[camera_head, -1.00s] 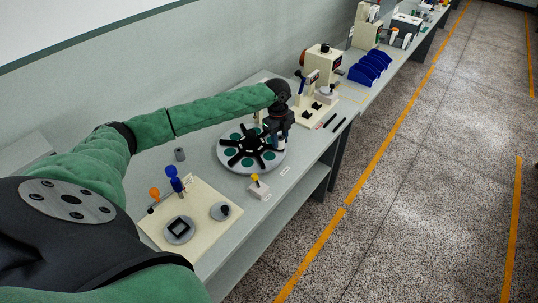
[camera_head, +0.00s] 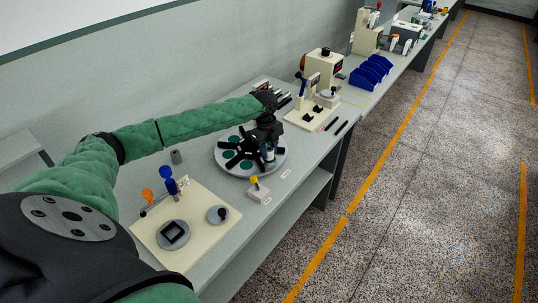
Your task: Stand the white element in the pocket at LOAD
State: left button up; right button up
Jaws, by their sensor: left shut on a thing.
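My left gripper (camera_head: 268,150) is over the right side of the round grey turntable (camera_head: 231,170), which has teal pockets and a black spider-shaped hub. The gripper is shut on the white element (camera_head: 270,156), a small pale piece that shows just below the fingers at the disc's right side. The fingers hide much of it, and I cannot tell whether its foot is in a pocket or above it. Small white labels lie on the bench by the disc, too small to read. My right gripper is not in view.
A small block with a yellow knob (camera_head: 255,187) stands close in front of the turntable. A cream board (camera_head: 194,240) with round grey fixtures is nearer me.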

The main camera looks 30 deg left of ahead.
pick_arm(q)
jog(key=shift+f, duration=0.1)
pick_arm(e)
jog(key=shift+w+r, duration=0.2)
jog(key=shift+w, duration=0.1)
pick_arm(q)
jog(key=shift+f, duration=0.15)
jog(key=o, duration=0.7)
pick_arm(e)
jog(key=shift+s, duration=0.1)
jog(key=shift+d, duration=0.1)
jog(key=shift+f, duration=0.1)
